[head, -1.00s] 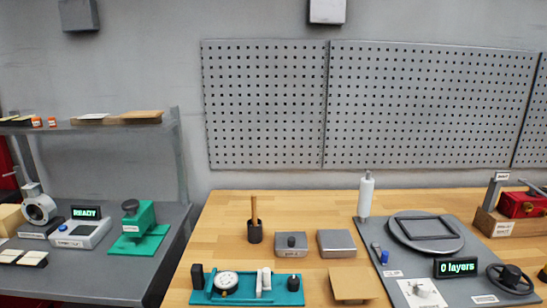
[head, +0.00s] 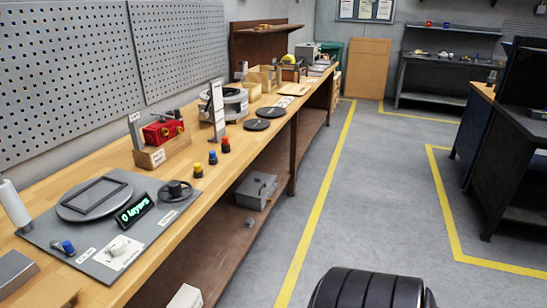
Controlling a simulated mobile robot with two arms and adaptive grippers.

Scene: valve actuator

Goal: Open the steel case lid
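A grey metal case (head: 257,190) with a handle or latch on its front stands on the lower shelf under the long wooden bench, near the shelf's front edge. Its lid looks shut. A plain steel-grey box (head: 15,271) sits on the bench top at the far left, cut off by the picture edge. I cannot tell for certain which one is the steel case. Neither of my grippers shows in the head view.
The wooden bench (head: 66,231) carries a grey mat with a turntable, a red device (head: 163,132), coloured knobs and black discs (head: 257,125). Open floor (head: 385,190) with yellow lines lies right of the bench. Dark workbenches (head: 505,165) stand at the right.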

